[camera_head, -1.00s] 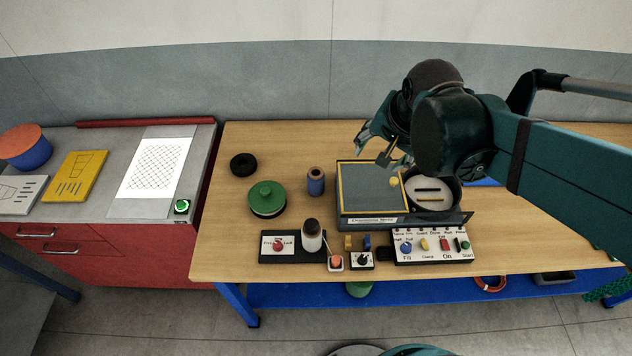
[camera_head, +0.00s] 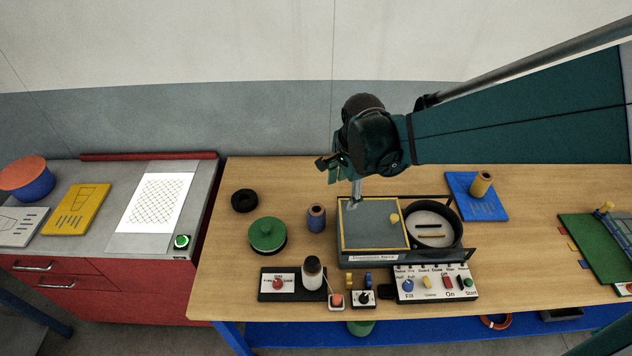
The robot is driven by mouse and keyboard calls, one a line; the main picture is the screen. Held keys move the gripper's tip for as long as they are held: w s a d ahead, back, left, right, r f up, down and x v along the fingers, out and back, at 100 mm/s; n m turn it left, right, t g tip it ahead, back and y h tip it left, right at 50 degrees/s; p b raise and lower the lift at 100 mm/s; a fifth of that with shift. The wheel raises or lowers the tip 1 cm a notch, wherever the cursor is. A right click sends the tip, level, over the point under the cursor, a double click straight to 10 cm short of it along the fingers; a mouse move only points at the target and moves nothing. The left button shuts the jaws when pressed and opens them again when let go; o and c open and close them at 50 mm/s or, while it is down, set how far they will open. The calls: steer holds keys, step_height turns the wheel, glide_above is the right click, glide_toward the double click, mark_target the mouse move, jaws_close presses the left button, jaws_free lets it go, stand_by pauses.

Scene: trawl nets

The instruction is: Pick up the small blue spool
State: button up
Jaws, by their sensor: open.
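The small blue spool (camera_head: 316,218) stands upright on the wooden table, with a brownish core showing at its top. It is just left of the grey, yellow-edged lid of a machine. My gripper (camera_head: 343,184) is open and empty. In the picture it is above and slightly right of the spool, over the back edge of the lid. My fingers do not touch the spool, and their exact height is hard to tell. The far finger is partly hidden by the gripper body.
The lidded machine (camera_head: 372,250) with a round drum (camera_head: 432,241) stands right of the spool. A green round container (camera_head: 267,236) and a black ring (camera_head: 244,200) are at left. A dark-capped bottle (camera_head: 311,272) and control panel (camera_head: 435,283) are in front. A yellow spool (camera_head: 481,184) stands on a blue plate (camera_head: 462,207).

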mark_target(318, 206)
steer(key=w+a+f+m, duration=0.1)
steer(key=a+f+m, duration=0.1)
steer(key=f, duration=0.2)
steer(key=w+a+f+m+g, duration=0.1)
steer(key=w+a+f+m, duration=0.1)
steer(key=a+f, duration=0.1)
steer(key=w+a+f+m+g, duration=0.1)
steer(key=a+f+m, duration=0.1)
steer(key=f, duration=0.3)
steer(key=shift+w+a+f, duration=0.15)
steer(key=shift+a+f, duration=0.1)
steer(key=shift+f, duration=0.05)
steer(key=shift+a+f, duration=0.25)
steer(key=shift+f, duration=0.3)
steer(key=shift+f, duration=1.3)
steer(key=shift+f, duration=0.1)
steer(key=shift+w+f+p, duration=0.15)
steer(key=shift+f+p, duration=0.15)
steer(key=shift+f, duration=2.2)
steer(key=shift+c, duration=0.5)
steer(key=c, duration=0.9)
